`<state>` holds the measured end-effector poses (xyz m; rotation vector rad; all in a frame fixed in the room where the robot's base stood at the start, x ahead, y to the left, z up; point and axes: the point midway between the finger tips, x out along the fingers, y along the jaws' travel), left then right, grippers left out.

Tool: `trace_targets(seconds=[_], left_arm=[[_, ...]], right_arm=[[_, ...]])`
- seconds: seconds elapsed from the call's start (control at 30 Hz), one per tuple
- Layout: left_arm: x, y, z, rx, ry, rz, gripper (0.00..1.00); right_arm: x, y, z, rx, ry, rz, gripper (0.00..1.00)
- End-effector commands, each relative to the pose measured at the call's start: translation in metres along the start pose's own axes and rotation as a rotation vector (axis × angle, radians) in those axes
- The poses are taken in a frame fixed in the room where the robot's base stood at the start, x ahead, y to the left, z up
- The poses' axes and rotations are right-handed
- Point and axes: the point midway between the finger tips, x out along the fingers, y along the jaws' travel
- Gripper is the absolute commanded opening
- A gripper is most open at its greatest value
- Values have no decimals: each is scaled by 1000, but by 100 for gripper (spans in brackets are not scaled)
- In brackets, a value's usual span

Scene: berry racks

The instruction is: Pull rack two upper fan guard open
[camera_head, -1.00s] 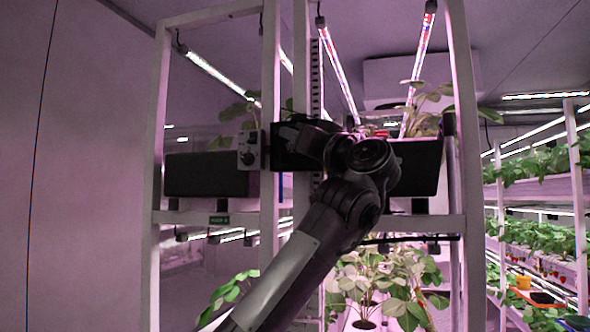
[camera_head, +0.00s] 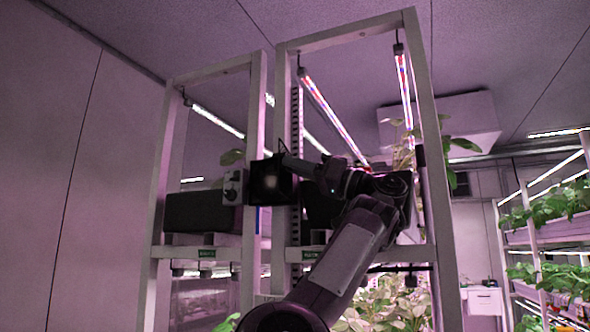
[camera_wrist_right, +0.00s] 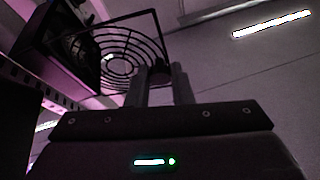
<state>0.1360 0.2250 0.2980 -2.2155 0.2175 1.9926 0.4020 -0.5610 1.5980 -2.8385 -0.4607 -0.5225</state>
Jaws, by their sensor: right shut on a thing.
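The upper fan guard (camera_wrist_right: 128,52), a dark square frame with a round ringed grille, is in the upper left of the right wrist view. It stands out at an angle from its dark fan housing (camera_wrist_right: 58,32). My right gripper (camera_wrist_right: 160,78) is shut on the guard's near edge. In the head view a dark square (camera_head: 270,184) with a faint glow, seemingly the guard, is beside the post. My right gripper (camera_head: 286,158) is at its upper right; its fingertips are small and dark there. My left gripper is out of view.
A small control box (camera_head: 233,187) is left of the guard, with a dark box (camera_head: 200,212) further left. White rack posts (camera_head: 433,170) and a lower crossbar (camera_head: 180,252) frame the area. Another plant rack (camera_head: 545,235) stands at right.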

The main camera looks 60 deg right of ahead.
Motion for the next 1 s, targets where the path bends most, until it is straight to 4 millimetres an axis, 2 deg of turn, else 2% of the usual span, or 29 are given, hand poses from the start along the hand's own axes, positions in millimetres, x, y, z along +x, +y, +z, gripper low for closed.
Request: trace_targets(seconds=[0.53,0.57,0.7,0.73,1.0], left_arm=[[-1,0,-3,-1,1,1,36],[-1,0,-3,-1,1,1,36],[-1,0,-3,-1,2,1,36],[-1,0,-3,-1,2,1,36],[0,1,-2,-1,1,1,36]], right_arm=[[0,1,-4,8,3,-19,0],[0,1,-4,8,3,-19,21],[0,1,-3,9,1,-19,40],[0,1,-3,9,1,-19,42],[-2,2,-2,9,-1,-20,42]])
